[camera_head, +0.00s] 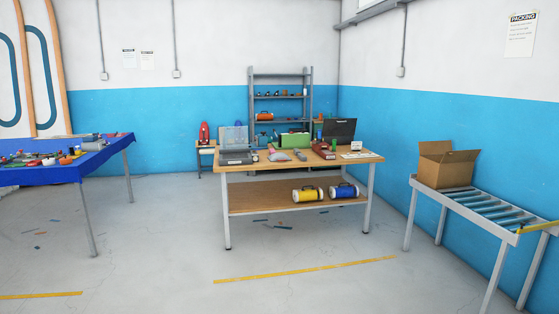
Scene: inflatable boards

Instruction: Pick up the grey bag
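A low grey item (238,158) lies at the left end of the wooden table's (308,168) top, in the middle of the view. Another grey, roll-shaped item (95,144) lies near the right end of the blue-covered table on the left. Both are small, and I cannot tell which is the grey bag. A yellow bag (307,195) and a blue bag (344,192) lie side by side on the wooden table's lower shelf. Neither of my grippers is in view.
The blue-covered table (60,172) holds many small items. A roller conveyor (490,208) with an open cardboard box (447,166) stands right. A grey shelf rack (280,83) stands behind the wooden table. The floor (160,240) in front is mostly clear, with scattered scraps.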

